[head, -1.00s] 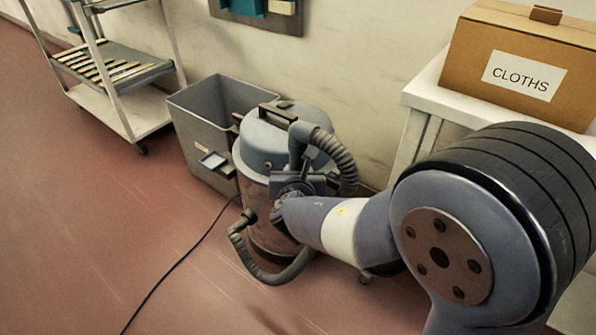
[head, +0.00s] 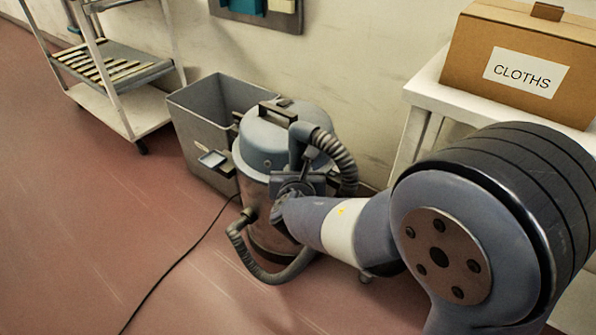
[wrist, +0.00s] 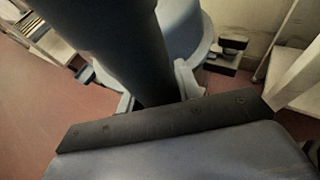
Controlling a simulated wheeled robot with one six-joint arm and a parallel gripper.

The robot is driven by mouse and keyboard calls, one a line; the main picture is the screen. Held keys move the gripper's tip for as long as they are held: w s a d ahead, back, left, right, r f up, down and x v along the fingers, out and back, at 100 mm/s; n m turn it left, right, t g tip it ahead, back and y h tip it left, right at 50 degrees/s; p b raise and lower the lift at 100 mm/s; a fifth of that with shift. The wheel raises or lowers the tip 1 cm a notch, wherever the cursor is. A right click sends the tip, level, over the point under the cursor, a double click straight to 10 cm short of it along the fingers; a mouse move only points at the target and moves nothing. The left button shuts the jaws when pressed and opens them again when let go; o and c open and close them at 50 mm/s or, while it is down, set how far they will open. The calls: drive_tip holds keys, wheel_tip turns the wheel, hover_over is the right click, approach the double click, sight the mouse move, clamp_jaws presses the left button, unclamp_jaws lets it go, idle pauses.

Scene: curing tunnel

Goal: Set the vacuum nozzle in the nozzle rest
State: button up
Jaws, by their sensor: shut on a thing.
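The vacuum nozzle (wrist: 125,50) is a thick dark tube in the wrist view, running down between my gripper's pale fingers. My gripper (wrist: 155,100) is shut on it. In the head view my gripper (head: 297,186) is in front of the grey-blue vacuum cleaner (head: 262,150), and the nozzle's upper part (head: 300,140) rises there, joined to the ribbed hose (head: 342,160). The nozzle's lower end is hidden. A small pale bracket (head: 213,160) stands out at the front of the grey bin; I cannot tell whether it is the nozzle rest.
The grey open bin (head: 185,125) stands left of the vacuum cleaner, and a shelf trolley (head: 125,110) is farther left. A white table (head: 425,95) with a CLOTHS box (head: 480,50) is at right. A black cord (head: 175,265) crosses the clear red floor.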

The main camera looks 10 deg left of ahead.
drive_tip(key=shift+f, duration=0.3)
idle(0.5)
drive_tip(key=o, duration=1.2)
drive_tip(key=shift+c, duration=0.2)
drive_tip(key=p+v, duration=0.3)
drive_tip(key=v, duration=0.7)
drive_tip(key=shift+s, duration=0.4)
drive_tip(key=shift+r, duration=0.1)
